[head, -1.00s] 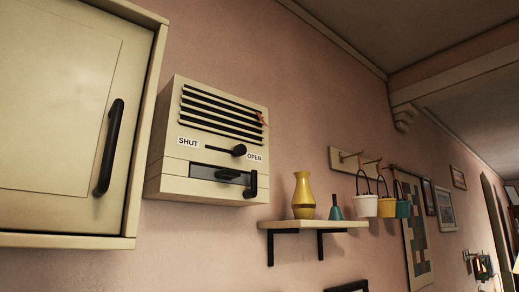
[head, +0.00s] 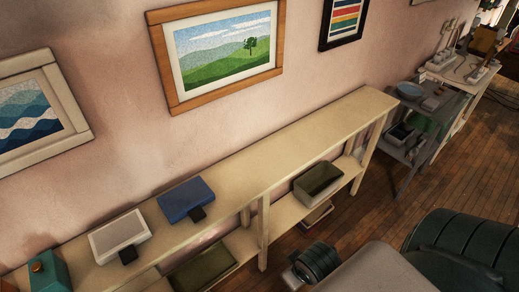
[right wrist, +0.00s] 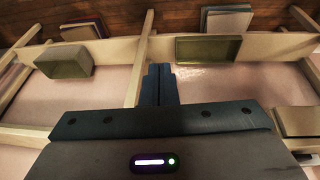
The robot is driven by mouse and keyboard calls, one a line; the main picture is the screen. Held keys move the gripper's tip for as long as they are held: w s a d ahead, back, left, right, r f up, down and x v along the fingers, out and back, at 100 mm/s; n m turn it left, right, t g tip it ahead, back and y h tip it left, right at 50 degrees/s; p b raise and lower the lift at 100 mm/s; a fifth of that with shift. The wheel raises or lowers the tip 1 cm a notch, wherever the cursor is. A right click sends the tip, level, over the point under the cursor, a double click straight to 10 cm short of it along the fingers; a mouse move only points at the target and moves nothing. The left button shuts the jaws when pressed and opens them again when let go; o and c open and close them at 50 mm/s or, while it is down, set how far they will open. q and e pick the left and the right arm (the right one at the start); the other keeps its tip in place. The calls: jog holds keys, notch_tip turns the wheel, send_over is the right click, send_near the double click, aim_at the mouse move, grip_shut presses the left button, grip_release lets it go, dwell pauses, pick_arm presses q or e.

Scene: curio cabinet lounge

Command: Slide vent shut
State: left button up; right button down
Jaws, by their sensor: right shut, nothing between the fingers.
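The vent is in none of the current views. It showed only in the earlier head view, as a cream wall box with dark slats, a knob and SHUT and OPEN labels. In the right wrist view my right gripper (right wrist: 159,75) has its two dark fingers together, with nothing between them. It is in front of the shelf unit. My left gripper is not in view.
The long cream shelf unit (head: 320,130) stands along the pink wall. A white box (head: 120,236) and a blue box (head: 187,199) are on top. An olive bin (head: 318,181) sits on its lower shelf. A grey cart (head: 425,120) stands beyond.

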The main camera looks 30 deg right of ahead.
jog(key=w+d+r+m+t+y, duration=0.1)
jog(key=w+r+m+t, duration=0.1)
jog(key=w+r, duration=0.9)
jog(key=w+d+r+m+t+y, duration=0.1)
jog(key=w+r+m+t, duration=0.15)
jog(key=w+r, duration=0.85)
jog(key=w+d+r+m+t, duration=0.2)
jog(key=w+r, duration=0.6)
jog(key=r, duration=0.2)
jog(key=w+d+r+m+t, duration=0.1)
jog(key=w+d+r+m, duration=0.15)
jog(key=w+r, duration=0.65)
jog(key=s+d+r+m+t+y, duration=0.1)
jog(key=s+d+r+m+t, duration=0.1)
jog(key=r, duration=1.3)
jog(key=s+d+r+m+t+y, duration=0.1)
jog(key=s+d+r+m+t, duration=0.15)
jog(key=r, duration=1.15)
jog(key=s+d+r+m+y, duration=0.1)
jog(key=s+d+r, duration=0.1)
jog(key=s+r, duration=0.4)
jog(key=s+d+r+m+t+y, duration=0.1)
jog(key=s+d+r, duration=0.2)
jog(key=s+r, duration=0.4)
notch_tip(320, 180, up, 7)
jog(key=shift+s+d+m+y, duration=0.2)
jog(key=shift+s+m+y, duration=0.05)
jog(key=shift+m+y, duration=0.15)
